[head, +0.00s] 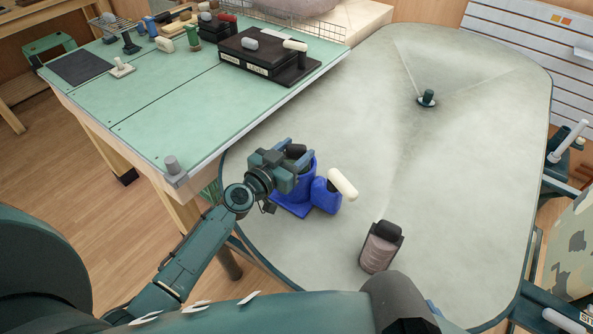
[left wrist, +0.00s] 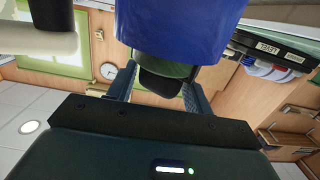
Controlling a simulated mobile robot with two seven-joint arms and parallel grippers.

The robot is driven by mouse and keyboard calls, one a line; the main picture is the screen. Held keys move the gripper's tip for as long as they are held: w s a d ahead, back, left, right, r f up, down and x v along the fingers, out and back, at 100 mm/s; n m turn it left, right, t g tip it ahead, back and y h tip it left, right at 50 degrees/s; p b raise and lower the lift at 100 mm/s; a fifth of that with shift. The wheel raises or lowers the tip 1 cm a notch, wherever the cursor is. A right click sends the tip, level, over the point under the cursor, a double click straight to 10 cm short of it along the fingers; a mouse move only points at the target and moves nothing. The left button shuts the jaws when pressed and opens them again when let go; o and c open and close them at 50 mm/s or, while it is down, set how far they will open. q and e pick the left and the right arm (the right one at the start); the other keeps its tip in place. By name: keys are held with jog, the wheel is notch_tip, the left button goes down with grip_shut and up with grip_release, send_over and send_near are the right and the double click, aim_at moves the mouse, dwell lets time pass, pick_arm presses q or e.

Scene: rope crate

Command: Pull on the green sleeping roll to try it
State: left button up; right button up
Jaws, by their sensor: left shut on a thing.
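My left gripper (head: 287,168) is over a blue holder (head: 291,209) on the pale grey-green table. It is shut on a dark green roll with a black end (left wrist: 160,84), which shows between the fingers in the left wrist view. That view shows the blue holder (left wrist: 180,30) right up against the roll. In the head view the gripper hides most of the roll, so I cannot tell how deep it sits in the holder. A second blue part with a cream roll-shaped top (head: 342,184) is just to the right. My right gripper is not in view.
A dark-topped, brownish container (head: 381,247) stands nearer on the table. A small dark green knob on a round base (head: 427,98) is farther back. A green workbench (head: 180,90) with a black box (head: 262,60) is at the left. The table's middle is clear.

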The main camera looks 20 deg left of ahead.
pick_arm(q)
jog(key=shift+r, duration=0.25)
jog(key=o, duration=1.5)
jog(key=shift+f, duration=0.1)
jog(key=shift+c, duration=0.2)
jog(key=shift+f, duration=0.1)
jog(key=shift+s, duration=0.1)
jog(key=b+v, duration=0.2)
jog(key=v, duration=1.1)
jog(key=s+d+f+g+y+p, duration=0.1)
jog(key=s+d+f+g, duration=0.1)
jog(key=s+f, duration=0.3)
jog(key=s+d+f+n+g+y+p, duration=0.1)
jog(key=s+d+f+g+p, duration=0.1)
jog(key=s, duration=0.7)
notch_tip(320, 180, down, 3)
jog(key=d+g, duration=0.1)
jog(key=d, duration=0.1)
jog(key=shift+d+g, duration=0.3)
